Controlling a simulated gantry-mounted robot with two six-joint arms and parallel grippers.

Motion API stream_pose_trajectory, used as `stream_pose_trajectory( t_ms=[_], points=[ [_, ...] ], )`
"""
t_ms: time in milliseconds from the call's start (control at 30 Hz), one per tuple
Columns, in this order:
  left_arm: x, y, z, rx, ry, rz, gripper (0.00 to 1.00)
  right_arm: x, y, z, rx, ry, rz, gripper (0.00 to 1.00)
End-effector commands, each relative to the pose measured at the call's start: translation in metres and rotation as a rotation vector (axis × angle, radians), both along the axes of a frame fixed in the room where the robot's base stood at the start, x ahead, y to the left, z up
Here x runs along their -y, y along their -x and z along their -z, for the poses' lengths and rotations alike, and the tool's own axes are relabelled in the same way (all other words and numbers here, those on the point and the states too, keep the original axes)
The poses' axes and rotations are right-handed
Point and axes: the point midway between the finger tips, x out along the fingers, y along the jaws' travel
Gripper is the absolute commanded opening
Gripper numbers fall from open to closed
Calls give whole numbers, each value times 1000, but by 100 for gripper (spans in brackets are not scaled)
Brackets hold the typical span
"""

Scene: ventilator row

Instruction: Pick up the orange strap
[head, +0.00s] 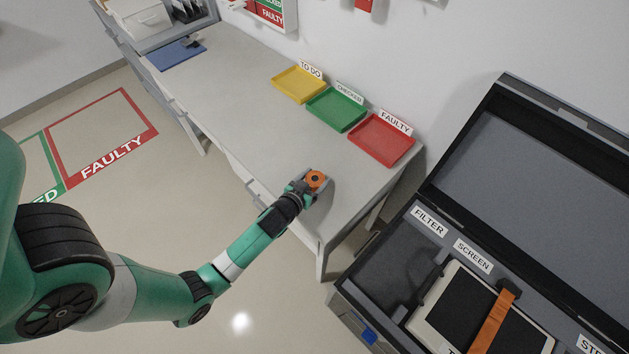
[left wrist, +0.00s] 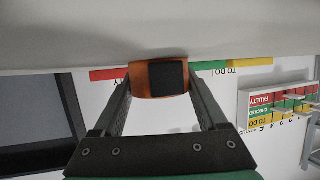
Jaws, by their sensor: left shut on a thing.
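An orange strap (head: 494,322) lies across the white-framed screen unit (head: 452,310) in the open case at the lower right. My left gripper (head: 312,184) is at the near right end of the grey bench, away from the strap. It is shut on a small orange part with a dark centre (head: 315,179). In the left wrist view, this orange and black part (left wrist: 158,78) sits between the two fingertips (left wrist: 160,82), close to the bench top; I cannot tell if it touches. My right gripper is not in view.
The grey bench (head: 235,90) holds a yellow tray (head: 299,84), a green tray (head: 337,109) and a red tray (head: 381,140), all empty. The open dark case (head: 545,165) has its lid raised; its FILTER compartment (head: 398,262) looks empty. A blue mat (head: 174,55) lies at the far end.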

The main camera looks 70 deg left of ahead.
Motion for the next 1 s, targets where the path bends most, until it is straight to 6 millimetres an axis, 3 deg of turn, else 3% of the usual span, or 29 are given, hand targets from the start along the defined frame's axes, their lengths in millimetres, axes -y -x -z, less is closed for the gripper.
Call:
stream_pose_trajectory(
  t_ms=[367,467,600,833,900,967,1000],
  points=[
    [0,0,-4,1,0,0,17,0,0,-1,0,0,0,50],
    [0,0,-13,2,-2,0,17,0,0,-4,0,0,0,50],
    [3,0,-39,5,-3,3,17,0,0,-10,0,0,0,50],
    [57,6,-98,6,-2,10,17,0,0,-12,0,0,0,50],
    [81,9,-102,5,-2,13,17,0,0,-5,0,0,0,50],
    [97,11,-111,3,-2,14,17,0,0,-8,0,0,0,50],
    [104,13,-123,-2,-1,8,17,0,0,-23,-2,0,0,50]
  ],
)
